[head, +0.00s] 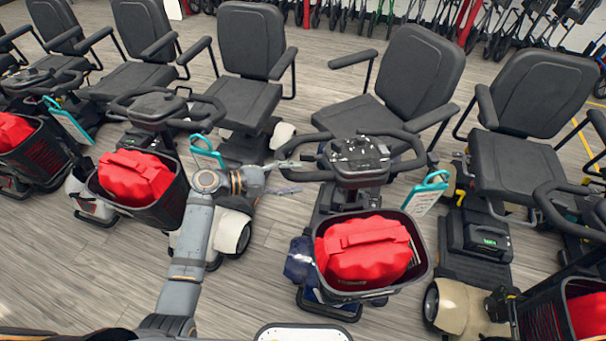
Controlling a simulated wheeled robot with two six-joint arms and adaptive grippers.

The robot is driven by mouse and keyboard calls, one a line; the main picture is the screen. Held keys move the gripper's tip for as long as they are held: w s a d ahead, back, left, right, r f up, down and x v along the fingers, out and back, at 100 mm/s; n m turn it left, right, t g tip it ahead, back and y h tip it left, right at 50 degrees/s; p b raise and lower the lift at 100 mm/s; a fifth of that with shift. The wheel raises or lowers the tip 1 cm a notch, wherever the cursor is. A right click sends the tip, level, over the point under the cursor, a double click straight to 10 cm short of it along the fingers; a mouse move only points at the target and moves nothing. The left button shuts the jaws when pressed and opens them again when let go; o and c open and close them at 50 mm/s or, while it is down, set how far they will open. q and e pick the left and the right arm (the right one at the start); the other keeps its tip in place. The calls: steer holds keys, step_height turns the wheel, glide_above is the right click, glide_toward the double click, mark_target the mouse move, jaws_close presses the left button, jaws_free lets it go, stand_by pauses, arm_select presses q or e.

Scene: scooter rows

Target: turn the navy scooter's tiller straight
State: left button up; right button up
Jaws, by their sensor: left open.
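The navy scooter (300,262) stands at the centre, its navy front cover partly hidden behind its basket. Its tiller (360,158) has a dark looped handlebar and a console on top. The tiller and basket look turned, with the basket sitting to the right of the scooter's front end. My left gripper (296,177) is open at the left end of the handlebar. The bar's end appears to lie between its two fingers; I cannot tell whether they touch it. My right gripper is not in view.
The navy scooter's black basket (427,262) holds a red bag (363,250). A teal-framed tag (427,192) hangs at its right. A white scooter (232,230) stands close at left, beside my arm. A cream scooter (462,305) stands close at right. Grey floor (110,270) is free in front.

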mark_target(303, 177)
arm_select(q)
steer(key=shift+x, duration=1.7)
jaws_close()
